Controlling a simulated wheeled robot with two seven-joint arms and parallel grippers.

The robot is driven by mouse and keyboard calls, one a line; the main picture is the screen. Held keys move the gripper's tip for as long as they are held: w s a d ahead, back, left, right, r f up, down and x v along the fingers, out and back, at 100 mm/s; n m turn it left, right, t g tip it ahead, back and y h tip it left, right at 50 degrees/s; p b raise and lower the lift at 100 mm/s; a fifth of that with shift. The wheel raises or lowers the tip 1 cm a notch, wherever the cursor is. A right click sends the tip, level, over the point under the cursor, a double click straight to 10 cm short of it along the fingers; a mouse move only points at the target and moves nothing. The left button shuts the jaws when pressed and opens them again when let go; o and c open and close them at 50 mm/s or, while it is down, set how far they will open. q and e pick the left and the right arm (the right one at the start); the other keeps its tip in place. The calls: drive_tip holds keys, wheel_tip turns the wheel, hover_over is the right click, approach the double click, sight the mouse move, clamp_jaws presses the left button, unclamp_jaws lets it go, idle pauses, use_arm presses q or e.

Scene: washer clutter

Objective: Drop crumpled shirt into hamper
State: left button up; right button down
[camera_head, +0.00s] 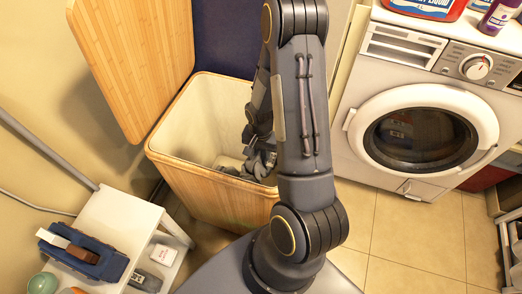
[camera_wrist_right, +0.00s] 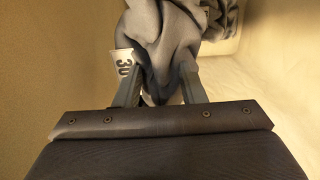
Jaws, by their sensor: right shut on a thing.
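The hamper (camera_head: 175,140) is a wooden box with a cream lining, and its lid (camera_head: 135,55) stands open. My right arm reaches over it, and my right gripper (camera_head: 262,160) is down inside the opening near its right side. In the right wrist view the gripper (camera_wrist_right: 158,90) is shut on the crumpled shirt (camera_wrist_right: 165,40), a grey bunched cloth with a white label or print. The cream lining surrounds it there. In the head view the shirt is mostly hidden by my gripper and arm. My left gripper is not in view.
A white washing machine (camera_head: 345,130) stands right of the hamper, with detergent bottles (camera_head: 498,14) on top. A white stool (camera_head: 118,215) at the lower left holds a blue object (camera_head: 85,255) and small items. Tiled floor (camera_head: 415,235) lies clear before the washer.

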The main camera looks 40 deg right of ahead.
wheel_tip(320, 180, down, 17)
drive_tip(key=b, duration=1.3)
drive_tip(key=shift+f+b, duration=0.15)
drive_tip(key=shift+b, duration=0.2)
drive_tip(key=c, duration=0.8)
unclamp_jaws()
drive_tip(key=shift+c, duration=0.2)
wheel_tip(320, 180, up, 8)
drive_tip(key=p, duration=0.4)
drive_tip(key=shift+f, duration=0.1)
